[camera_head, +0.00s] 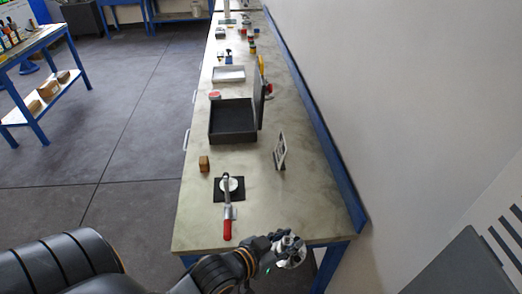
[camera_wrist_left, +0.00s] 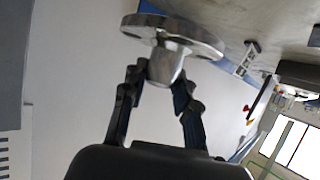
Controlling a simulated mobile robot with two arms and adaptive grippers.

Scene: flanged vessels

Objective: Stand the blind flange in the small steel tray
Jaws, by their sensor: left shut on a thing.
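My left gripper (camera_head: 276,243) is at the near right corner of the bench, shut on the blind flange (camera_head: 292,257). The flange is shiny metal and shows at the bench's front edge. In the left wrist view, the fingers of the left gripper (camera_wrist_left: 160,80) close around the flange's narrow hub, and its wide round disc (camera_wrist_left: 178,34) lies beyond the fingertips. A shallow pale grey tray (camera_head: 228,80) stands farther up the bench; I cannot tell for sure that it is the small steel tray. My right gripper is not in view.
On the bench (camera_head: 310,205) stand a red-handled clamp (camera_head: 228,228) on a black plate, a brown block (camera_head: 204,164), an upright grey frame (camera_head: 280,151) and an open dark case (camera_head: 232,121). Several small items lie at the far end. The near right bench top is clear.

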